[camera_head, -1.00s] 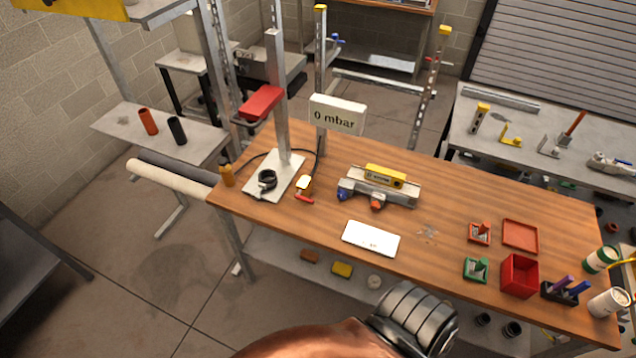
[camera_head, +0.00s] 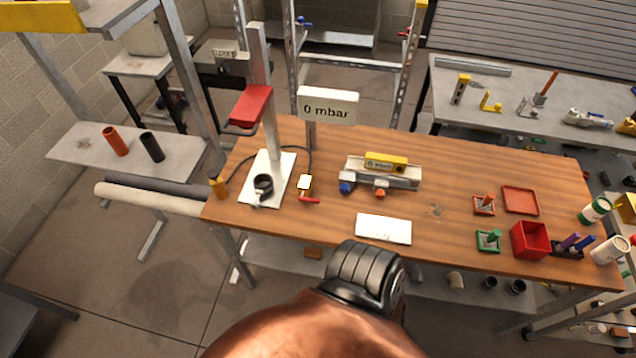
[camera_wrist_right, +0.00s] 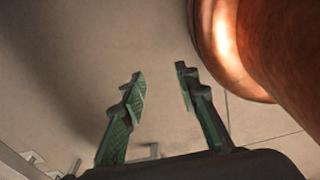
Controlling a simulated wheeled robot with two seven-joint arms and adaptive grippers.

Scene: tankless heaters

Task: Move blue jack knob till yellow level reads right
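The yellow level (camera_head: 386,162) lies on top of a grey metal fixture (camera_head: 408,178) on the wooden bench. Its bubble is too small to read. The blue jack knob (camera_head: 346,188) sits at the fixture's front left, with an orange knob (camera_head: 380,194) to its right. My right gripper (camera_wrist_right: 160,77) is open and empty in the right wrist view, over bare floor, with no bench object between its fingers. A copper and dark part of my own arm shows low in the head view, in front of the bench. My left gripper is not in view.
A white pad (camera_head: 383,229) lies in front of the fixture. A display reading 0 mbar (camera_head: 328,104) and a stand with a red arm (camera_head: 250,106) are at the left. A red bin (camera_head: 529,240) and small stamps are at the right.

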